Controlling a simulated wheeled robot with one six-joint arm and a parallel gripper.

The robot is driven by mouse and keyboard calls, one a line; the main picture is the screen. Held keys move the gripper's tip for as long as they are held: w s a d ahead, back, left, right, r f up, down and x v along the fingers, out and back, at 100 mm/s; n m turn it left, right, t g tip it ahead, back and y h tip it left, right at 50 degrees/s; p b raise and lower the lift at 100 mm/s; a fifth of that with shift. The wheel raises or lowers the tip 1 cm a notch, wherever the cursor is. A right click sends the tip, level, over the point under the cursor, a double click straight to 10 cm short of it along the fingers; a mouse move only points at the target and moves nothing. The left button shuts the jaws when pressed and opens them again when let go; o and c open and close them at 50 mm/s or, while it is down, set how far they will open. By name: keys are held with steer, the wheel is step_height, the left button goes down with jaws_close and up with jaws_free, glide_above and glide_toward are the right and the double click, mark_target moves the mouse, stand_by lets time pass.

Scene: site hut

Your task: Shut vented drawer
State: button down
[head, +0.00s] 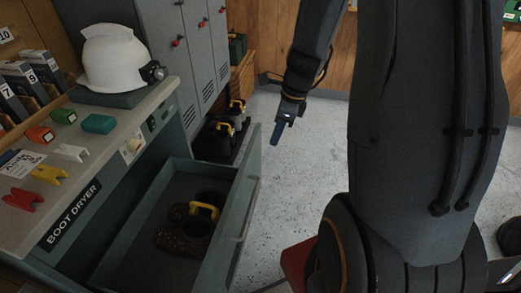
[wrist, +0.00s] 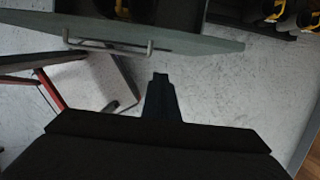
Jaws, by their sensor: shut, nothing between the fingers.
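The drawer (head: 137,246) labelled boot dryer is pulled out of its cabinet in the head view. Its grey-green front panel (head: 243,210) faces right and carries a bar handle (head: 247,212). Dark boots with a yellow part (head: 203,212) lie inside. Any vents on the drawer cannot be made out.
A worktop (head: 110,140) above the drawer holds a white helmet (head: 113,57), clips and small coloured blocks. Grey lockers (head: 190,60) stand behind, with more boots (head: 222,132) below. A red-framed object (wrist: 100,82) is left in the wrist view.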

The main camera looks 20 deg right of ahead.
steer(key=w+a+f, duration=0.3)
steer(key=a+f, duration=0.2)
steer(key=f, duration=0.4)
steer(key=shift+w+f+b, duration=0.25)
steer(key=shift+w+b, duration=0.05)
steer(key=shift+w, duration=0.1)
steer(key=shift+a, duration=0.1)
